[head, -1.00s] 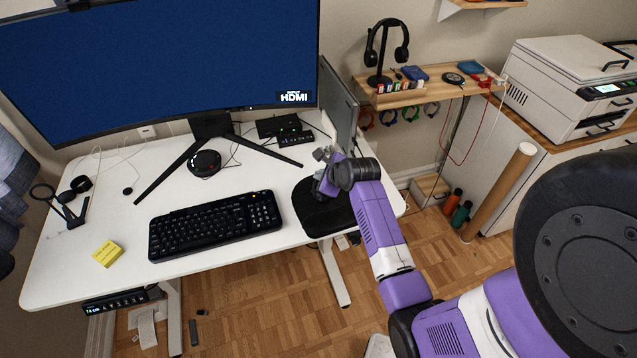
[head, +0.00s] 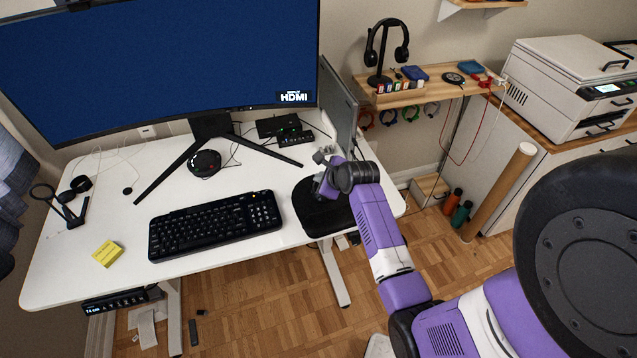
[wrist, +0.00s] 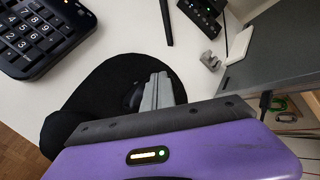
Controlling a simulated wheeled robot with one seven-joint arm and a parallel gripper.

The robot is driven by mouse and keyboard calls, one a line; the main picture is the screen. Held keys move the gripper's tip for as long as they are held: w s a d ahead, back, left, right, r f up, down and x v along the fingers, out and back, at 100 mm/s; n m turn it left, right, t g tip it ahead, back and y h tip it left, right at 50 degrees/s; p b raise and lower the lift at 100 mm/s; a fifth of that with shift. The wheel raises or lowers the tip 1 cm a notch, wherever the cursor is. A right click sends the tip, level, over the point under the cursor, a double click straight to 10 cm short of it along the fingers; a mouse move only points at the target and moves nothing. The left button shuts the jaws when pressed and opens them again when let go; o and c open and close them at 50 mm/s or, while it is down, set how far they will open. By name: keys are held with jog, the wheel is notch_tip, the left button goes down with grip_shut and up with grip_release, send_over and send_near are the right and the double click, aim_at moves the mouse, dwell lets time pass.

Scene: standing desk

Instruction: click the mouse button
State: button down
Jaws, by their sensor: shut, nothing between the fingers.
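The black mouse (wrist: 133,97) shows only in part in the wrist view, as a dark rounded shape on the black mouse pad (wrist: 100,85). My gripper's grey fingers (wrist: 158,90) are shut and empty, just right of the mouse's visible part and covering the rest of it. I cannot tell whether the fingertips touch it. In the head view my gripper (head: 319,188) is low over the mouse pad (head: 325,222), at the right end of the desk. The mouse cannot be made out there, behind my gripper and wrist.
A black keyboard (head: 215,225) lies left of the pad. The monitor stand (head: 210,128), a black puck-shaped device (head: 204,163) and a small hub (head: 295,137) stand behind. A grey panel (head: 340,105) rises close behind my wrist. Bare white desk (head: 150,285) lies in front of the keyboard.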

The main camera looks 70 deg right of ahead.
jog(key=shift+f, duration=0.2)
dwell(0.3)
jog(key=shift+r+p, duration=0.8)
jog(key=shift+p, duration=0.1)
jog(key=shift+r, duration=0.1)
notch_tip(320, 180, up, 5)
jog(key=p, duration=0.5)
dwell(0.8)
